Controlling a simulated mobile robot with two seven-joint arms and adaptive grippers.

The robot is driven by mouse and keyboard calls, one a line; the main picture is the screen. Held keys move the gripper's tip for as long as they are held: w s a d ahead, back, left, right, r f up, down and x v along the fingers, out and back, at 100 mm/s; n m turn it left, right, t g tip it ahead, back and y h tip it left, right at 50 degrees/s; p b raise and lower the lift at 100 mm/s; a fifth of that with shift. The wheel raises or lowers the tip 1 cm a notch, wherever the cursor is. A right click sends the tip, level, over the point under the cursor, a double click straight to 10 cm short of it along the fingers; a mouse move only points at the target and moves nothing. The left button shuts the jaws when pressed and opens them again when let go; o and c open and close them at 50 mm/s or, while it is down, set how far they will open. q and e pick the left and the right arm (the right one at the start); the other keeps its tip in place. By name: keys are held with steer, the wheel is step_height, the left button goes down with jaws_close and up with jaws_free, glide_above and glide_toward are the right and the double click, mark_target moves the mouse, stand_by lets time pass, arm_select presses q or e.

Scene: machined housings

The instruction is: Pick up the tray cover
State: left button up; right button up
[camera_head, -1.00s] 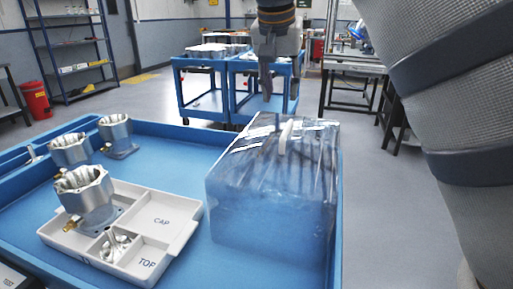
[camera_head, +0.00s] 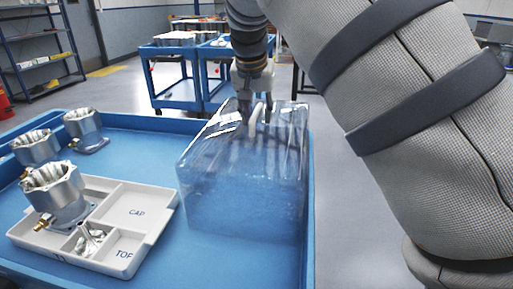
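The tray cover (camera_head: 245,190) is a clear, bluish see-through box with a pale handle (camera_head: 256,120) on top. It stands on the right part of the blue cart top. My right gripper (camera_head: 256,112) points down at the cover's top, its dark fingers apart on either side of the handle. I see no clear sign that they press on it. The grey-white tray (camera_head: 170,200) stands left of the cover, with compartments marked CAP and TOP. A metal housing (camera_head: 54,192) stands in it, and small metal parts (camera_head: 88,238) lie in one compartment. My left gripper is out of view.
Two more metal housings (camera_head: 36,147) (camera_head: 84,127) stand at the back left of the blue cart (camera_head: 150,122), behind the tray. My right arm fills the right side of the view. Other blue carts (camera_head: 178,90) and a shelf stand farther back.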

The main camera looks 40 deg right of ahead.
jaws_close()
